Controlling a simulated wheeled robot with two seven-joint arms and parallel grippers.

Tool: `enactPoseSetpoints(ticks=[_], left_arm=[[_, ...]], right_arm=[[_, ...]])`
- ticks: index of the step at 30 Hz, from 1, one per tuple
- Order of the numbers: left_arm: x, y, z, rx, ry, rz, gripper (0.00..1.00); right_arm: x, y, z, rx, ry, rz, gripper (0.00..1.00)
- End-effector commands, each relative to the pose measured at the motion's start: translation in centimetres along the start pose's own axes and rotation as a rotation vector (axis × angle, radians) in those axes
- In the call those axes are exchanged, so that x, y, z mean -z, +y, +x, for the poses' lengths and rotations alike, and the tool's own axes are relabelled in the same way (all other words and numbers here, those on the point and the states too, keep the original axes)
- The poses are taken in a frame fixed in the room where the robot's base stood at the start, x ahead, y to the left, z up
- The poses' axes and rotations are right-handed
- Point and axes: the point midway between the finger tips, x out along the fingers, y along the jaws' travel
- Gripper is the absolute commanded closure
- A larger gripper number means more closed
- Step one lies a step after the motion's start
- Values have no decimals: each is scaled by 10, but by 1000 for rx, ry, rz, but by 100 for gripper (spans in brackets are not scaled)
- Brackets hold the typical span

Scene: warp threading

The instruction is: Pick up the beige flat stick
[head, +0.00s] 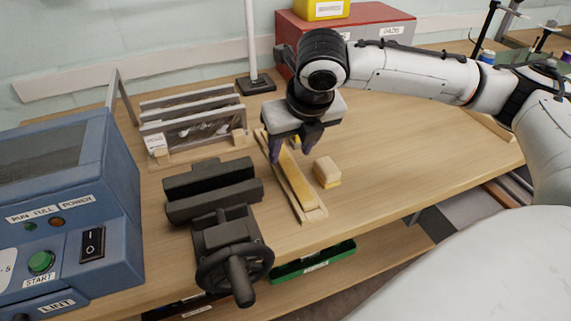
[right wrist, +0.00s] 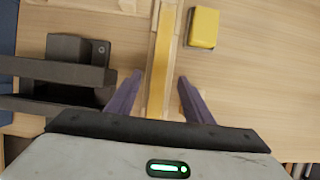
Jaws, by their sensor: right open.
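The beige flat stick (head: 297,184) lies lengthwise in a narrow wooden holder (head: 316,215) on the workbench. My right gripper (head: 291,152) is above the far part of the stick, pointing down. Its two dark purple fingers are spread and empty. In the right wrist view the stick (right wrist: 161,60) runs up the picture between the open fingers (right wrist: 160,78), with a gap on each side. The stick's far end is partly hidden by the gripper in the head view. My left gripper is not in view.
A black vise (head: 225,225) is close on the left. Clear panels in a rack (head: 192,120) stand behind it, and a blue machine (head: 70,200) at far left. The bench right of the block is clear.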

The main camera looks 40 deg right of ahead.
Motion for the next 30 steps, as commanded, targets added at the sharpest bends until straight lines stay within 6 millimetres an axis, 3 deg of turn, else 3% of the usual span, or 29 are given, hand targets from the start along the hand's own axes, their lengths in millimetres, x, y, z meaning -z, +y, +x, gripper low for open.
enactPoseSetpoints(ticks=[7,16,17,24,30], left_arm=[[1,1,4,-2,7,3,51],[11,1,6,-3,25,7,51],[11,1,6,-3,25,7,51],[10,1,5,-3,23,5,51],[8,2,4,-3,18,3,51]], right_arm=[[3,0,37,1,2,1,53],[2,0,44,1,0,0,53],[2,0,44,1,0,0,55],[2,0,43,0,0,0,95],[2,0,43,0,-1,0,98]])
